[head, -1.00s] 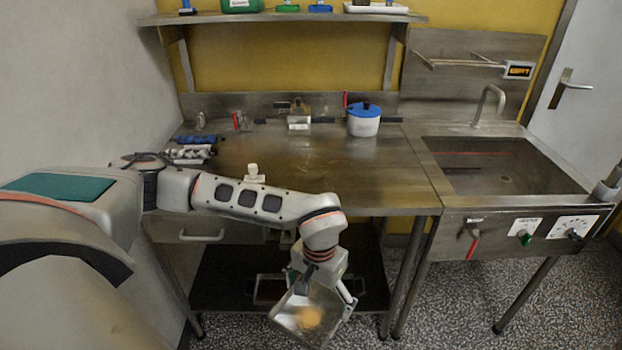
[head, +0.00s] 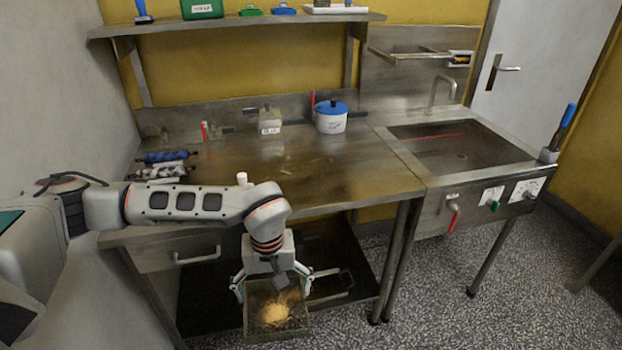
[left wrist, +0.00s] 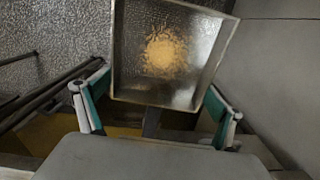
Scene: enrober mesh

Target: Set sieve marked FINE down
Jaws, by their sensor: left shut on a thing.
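A square, shallow metal-framed sieve (head: 293,326) with a small heap of yellow-orange crumbs on its mesh hangs in front of the workbench, near the lower shelf's height. No FINE marking can be read on it. My left gripper (head: 271,286) is shut on the sieve's near side, with one finger at each side of that edge. The left wrist view shows the sieve (left wrist: 212,48) ahead of the two green-padded fingers (left wrist: 158,110), over the speckled floor. My right gripper is not in view.
The steel workbench top (head: 300,165) is largely clear. A blue-lidded white pot (head: 331,122) and a small metal box (head: 269,122) stand at its back. Blue and grey rolls (head: 165,165) lie at left. Another handled metal frame (head: 332,288) lies on the dark lower shelf (head: 205,295).

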